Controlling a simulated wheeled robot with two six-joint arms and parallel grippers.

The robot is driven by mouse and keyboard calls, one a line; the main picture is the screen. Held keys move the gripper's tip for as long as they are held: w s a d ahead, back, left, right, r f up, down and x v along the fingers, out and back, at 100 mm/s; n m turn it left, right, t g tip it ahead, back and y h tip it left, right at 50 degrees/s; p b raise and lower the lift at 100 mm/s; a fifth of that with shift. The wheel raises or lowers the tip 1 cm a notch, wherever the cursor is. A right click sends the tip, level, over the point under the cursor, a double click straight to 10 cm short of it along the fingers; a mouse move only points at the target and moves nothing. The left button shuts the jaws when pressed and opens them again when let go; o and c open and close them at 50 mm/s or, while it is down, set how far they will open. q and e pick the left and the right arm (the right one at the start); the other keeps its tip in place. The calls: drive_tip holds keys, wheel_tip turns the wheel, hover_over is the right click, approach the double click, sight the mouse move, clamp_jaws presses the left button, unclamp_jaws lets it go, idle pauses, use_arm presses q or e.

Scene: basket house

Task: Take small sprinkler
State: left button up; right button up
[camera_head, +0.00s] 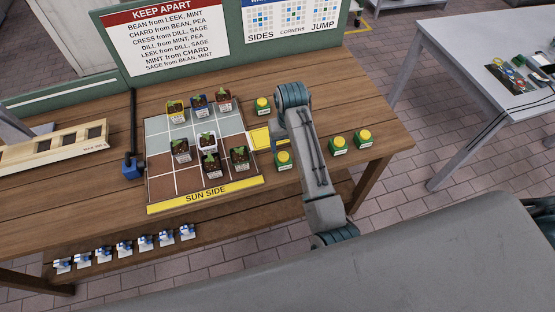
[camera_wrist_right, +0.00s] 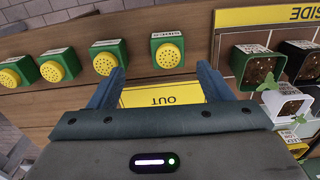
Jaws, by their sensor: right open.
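Several green blocks with yellow perforated round heads, which look like sprinklers, stand on the wooden table (camera_head: 385,110). One (camera_head: 283,159) is left of my right arm, two more (camera_head: 337,145) (camera_head: 364,137) are right of it, and another (camera_head: 262,105) is farther back. Their labels are too small to read, so I cannot tell which is the small sprinkler. In the right wrist view my right gripper (camera_wrist_right: 160,72) is open and empty, with one sprinkler head (camera_wrist_right: 168,51) beyond and between its fingertips. My arm hides the gripper in the head view. My left gripper is not shown.
A planting board (camera_head: 160,140) with several potted seedlings lies left of my arm, next to a yellow OUT pad (camera_wrist_right: 160,95). Several blue-white items (camera_head: 124,248) line the lower shelf. A wooden rack (camera_head: 60,148) lies at left. Signs (camera_head: 165,40) stand behind.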

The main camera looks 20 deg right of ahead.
sight(283, 156)
drive_tip(key=shift+w+a+r, duration=0.3)
drive_tip(key=shift+w+a, duration=0.15)
drive_tip(key=shift+w, duration=0.2)
wheel_tip(283, 156, down, 5)
drive_tip(key=shift+f+p, duration=0.1)
drive_tip(key=shift+p, duration=0.65)
drive_tip(key=shift+f+p, duration=0.55)
wheel_tip(283, 156, down, 3)
drive_tip(key=shift+a+f+p, duration=0.1)
drive_tip(key=shift+p, duration=0.55)
drive_tip(key=shift+w+f, duration=0.1)
drive_tip(key=shift+f, duration=0.45)
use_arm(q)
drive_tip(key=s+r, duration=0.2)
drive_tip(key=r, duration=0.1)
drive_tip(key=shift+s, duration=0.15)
use_arm(e)
drive_tip(key=c, duration=1.1)
drive_tip(key=shift+r, duration=0.1)
drive_tip(key=shift+c, duration=0.2)
